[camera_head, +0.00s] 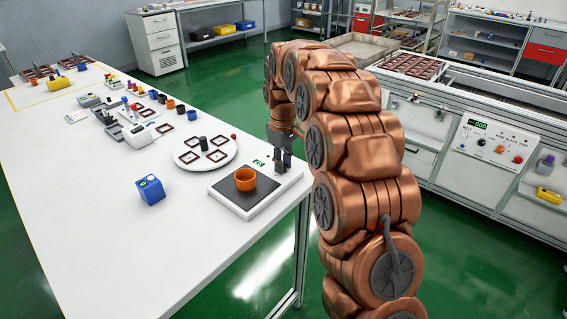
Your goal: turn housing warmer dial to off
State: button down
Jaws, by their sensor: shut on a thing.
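The housing warmer (216,193) is a flat white unit with a black plate, near the right edge of the white table. An orange cup (245,179) stands upright on its plate. A small green display (261,161) shows on the warmer's back strip. My gripper (281,164) points down at the right end of that strip, beside the display. Its fingers are shut on what appears to be the warmer's dial. The fingers hide the dial, so I cannot tell its setting.
A blue box (150,190) stands left of the warmer. A round white tray (183,163) with several square frames lies behind it. Small pots and devices fill the table farther back. A conveyor bench with a control panel (490,143) stands to the right. The front table area is clear.

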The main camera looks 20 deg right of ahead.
jog(key=shift+w+r, duration=0.1)
dwell(0.3)
jog(key=c, duration=1)
grip_release()
notch_tip(320, 180, up, 12)
jog(key=shift+f, duration=0.1)
